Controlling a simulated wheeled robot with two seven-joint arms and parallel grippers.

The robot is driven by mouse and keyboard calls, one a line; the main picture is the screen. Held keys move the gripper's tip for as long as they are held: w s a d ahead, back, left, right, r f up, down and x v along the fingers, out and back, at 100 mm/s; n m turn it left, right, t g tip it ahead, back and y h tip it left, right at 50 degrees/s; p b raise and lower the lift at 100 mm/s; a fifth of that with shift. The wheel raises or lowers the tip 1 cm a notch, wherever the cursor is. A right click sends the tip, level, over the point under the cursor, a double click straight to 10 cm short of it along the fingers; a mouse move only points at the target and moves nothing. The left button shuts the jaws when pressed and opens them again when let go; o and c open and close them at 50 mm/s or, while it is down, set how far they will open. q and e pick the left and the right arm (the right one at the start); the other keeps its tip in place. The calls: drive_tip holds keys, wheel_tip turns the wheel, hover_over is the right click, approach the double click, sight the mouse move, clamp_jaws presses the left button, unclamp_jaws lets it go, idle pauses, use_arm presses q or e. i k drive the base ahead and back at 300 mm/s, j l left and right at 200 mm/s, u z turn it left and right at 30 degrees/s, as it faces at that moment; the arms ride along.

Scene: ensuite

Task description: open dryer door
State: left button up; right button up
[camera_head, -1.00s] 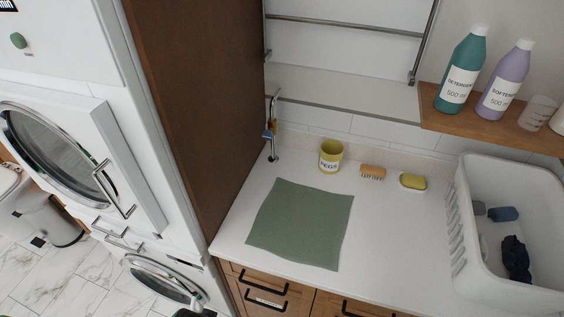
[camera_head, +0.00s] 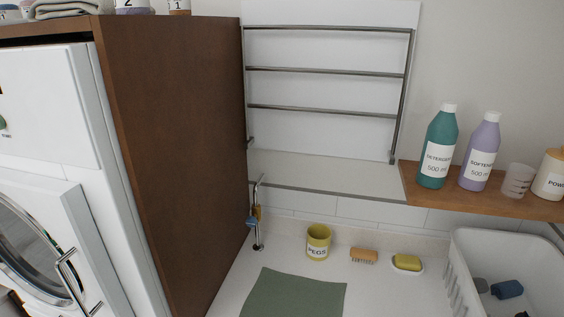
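The upper white machine at the left edge has a round glass door (camera_head: 32,245) in a white square frame, cut off by the picture's left and bottom edges. The door looks closed, though its far side is out of view. A metal bar handle (camera_head: 70,277) stands out from the right part of the door. Whether this machine is the dryer I cannot read from any label. Neither of my grippers is in view.
A tall brown panel (camera_head: 175,150) stands right of the machine. The counter holds a green cloth (camera_head: 293,294), a yellow pegs pot (camera_head: 318,242), a brush (camera_head: 363,256), a soap dish (camera_head: 407,264) and a white basket (camera_head: 500,262). Bottles (camera_head: 437,146) stand on a wooden shelf (camera_head: 480,194).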

sight(53, 253)
drive_tip(key=u, duration=1.95)
drive_tip(key=k+j, duration=0.05)
